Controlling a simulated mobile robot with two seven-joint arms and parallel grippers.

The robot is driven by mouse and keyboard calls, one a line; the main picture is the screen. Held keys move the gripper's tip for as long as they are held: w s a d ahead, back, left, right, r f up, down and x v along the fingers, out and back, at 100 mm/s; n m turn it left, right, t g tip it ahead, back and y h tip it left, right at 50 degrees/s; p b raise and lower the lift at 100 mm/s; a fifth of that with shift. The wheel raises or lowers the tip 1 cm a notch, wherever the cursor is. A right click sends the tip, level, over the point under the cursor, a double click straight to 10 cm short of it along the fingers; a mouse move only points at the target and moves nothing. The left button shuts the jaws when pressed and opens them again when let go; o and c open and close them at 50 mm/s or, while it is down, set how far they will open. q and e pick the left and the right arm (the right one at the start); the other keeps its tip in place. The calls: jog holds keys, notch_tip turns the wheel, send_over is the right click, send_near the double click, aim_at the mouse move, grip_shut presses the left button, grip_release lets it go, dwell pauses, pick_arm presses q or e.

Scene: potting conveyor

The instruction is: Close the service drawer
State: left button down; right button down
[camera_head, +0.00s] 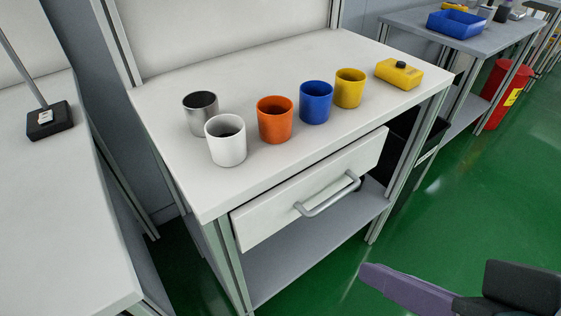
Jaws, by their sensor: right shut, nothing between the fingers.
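The service drawer (285,203) is a white-fronted drawer under the front edge of a white workbench. Its top edge runs close along the bench edge, and I cannot tell exactly how far it stands out. A silver bar handle (328,197) is on its front. My right gripper (368,273) is at the lower right of the head view, with a purple finger part and a dark body. It is shut and empty, in front of the drawer and apart from the handle. My left gripper is not in view.
On the workbench (180,155) stand a metal cup (199,121), a white cup (226,150), orange (274,125), blue (315,108) and yellow (349,92) cups, and a yellow box (398,76). A grey shelf (300,255) lies below the drawer.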

jog(key=w+a+f+m+t+y+b, duration=0.1)
jog(key=a+f+m+t+y+b, duration=0.25)
jog(key=f+b, duration=0.75)
jog(key=m+t+y+b, duration=0.3)
jog(key=m+b, duration=0.4)
jog(key=b, duration=0.2)
send_near(252, 234)
jog(key=shift+n+h, duration=0.25)
jog(key=b+x, duration=0.1)
jog(key=x, duration=0.1)
jog(key=b+x, duration=0.1)
jog(key=x, duration=0.1)
jog(key=r+b+x, duration=0.1)
jog(key=x, duration=0.2)
jog(key=shift+s+b, duration=0.1)
jog(key=shift+b, duration=0.2)
jog(key=shift+a, duration=0.1)
jog(key=shift+w+a+f, duration=0.1)
jog(key=shift+w+a, duration=0.25)
jog(key=shift+w, duration=0.25)
jog(key=shift+s+d+f, duration=0.1)
jog(key=shift+s, duration=0.05)
jog(key=shift+f, duration=0.1)
